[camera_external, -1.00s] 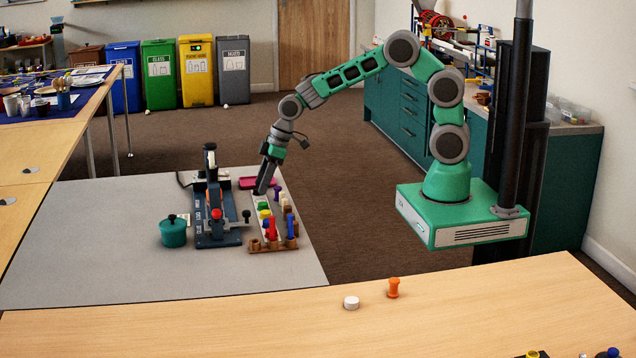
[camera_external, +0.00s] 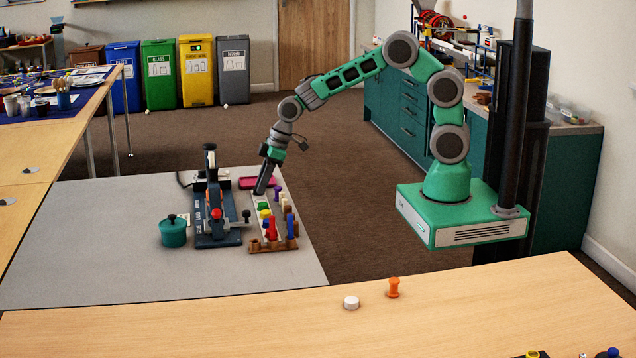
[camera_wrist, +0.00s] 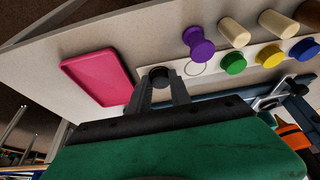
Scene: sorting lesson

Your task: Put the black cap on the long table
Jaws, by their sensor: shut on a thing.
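The black cap (camera_wrist: 159,73) is a small dark round piece between my fingertips in the wrist view. My gripper (camera_external: 260,192) points down over the grey table at the far end of the row of coloured pieces, and it is shut on the cap in the wrist view (camera_wrist: 160,88). In the external view the cap cannot be told apart from the dark fingers. I cannot tell whether it still touches the white strip under it. A long wooden table (camera_external: 480,300) runs across the foreground.
A pink tray (camera_wrist: 98,75) lies beside my gripper. Purple (camera_wrist: 198,42), green (camera_wrist: 233,63) and yellow (camera_wrist: 269,56) pieces stand close by. A blue press (camera_external: 215,215) and teal pot (camera_external: 173,232) stand left.

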